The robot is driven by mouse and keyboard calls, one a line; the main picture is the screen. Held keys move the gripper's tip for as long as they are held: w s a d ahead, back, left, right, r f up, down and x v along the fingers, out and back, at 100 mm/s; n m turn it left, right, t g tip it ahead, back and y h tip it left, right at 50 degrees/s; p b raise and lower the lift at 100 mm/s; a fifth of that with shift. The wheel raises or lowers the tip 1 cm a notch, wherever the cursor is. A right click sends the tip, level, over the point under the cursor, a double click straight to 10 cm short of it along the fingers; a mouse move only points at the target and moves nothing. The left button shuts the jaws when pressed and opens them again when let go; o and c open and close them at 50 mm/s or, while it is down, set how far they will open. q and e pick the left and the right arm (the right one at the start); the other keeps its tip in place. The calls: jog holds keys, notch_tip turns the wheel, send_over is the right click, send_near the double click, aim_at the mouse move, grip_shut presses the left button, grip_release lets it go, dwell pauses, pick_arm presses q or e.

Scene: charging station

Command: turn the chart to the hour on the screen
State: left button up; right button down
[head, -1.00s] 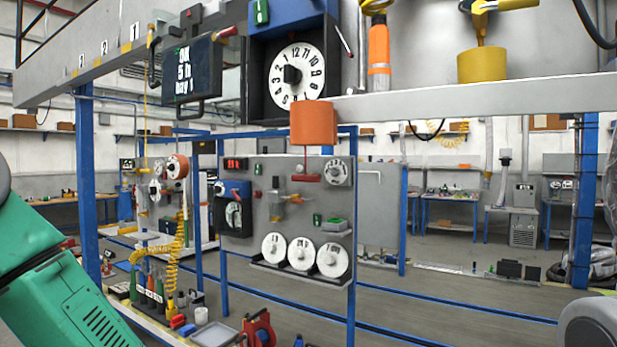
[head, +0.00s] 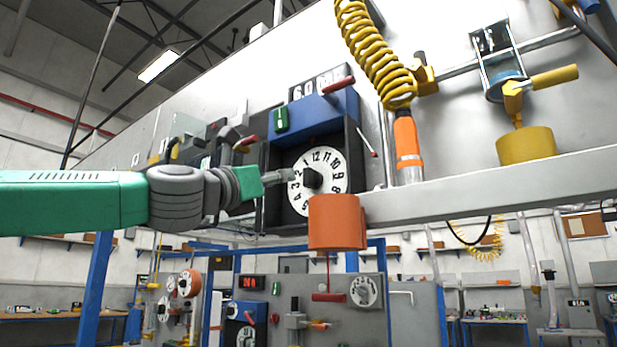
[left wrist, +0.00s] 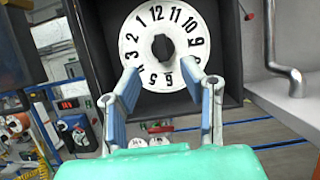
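The chart (head: 331,187) is a white disc with black hour numbers and a dark central knob (head: 312,179), set in a black box with a blue top. Its 12 is near the top. It also shows in the left wrist view (left wrist: 183,35). My left gripper (head: 287,177) is in front of the chart, its tip beside the knob in the head view. In the left wrist view its fingers (left wrist: 161,72) are spread and empty, just below the knob; I cannot tell the depth gap. My right gripper is out of view.
An orange cylinder (head: 336,222) stands in front of the chart's lower edge. A grey beam (head: 480,178) runs to the right from it. A grey bent pipe (left wrist: 292,78) is right of the box. A number display (head: 320,84) is above the blue top.

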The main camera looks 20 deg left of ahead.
aim_at(306, 174)
pick_arm(q)
jog(key=p+x, duration=0.3)
jog(key=x, duration=0.7)
jog(key=shift+w+d, duration=0.1)
jog(key=shift+w, duration=0.05)
jog(key=shift+w+p, duration=0.4)
jog(key=shift+p, duration=0.05)
jog(key=shift+d, duration=0.1)
grip_shut()
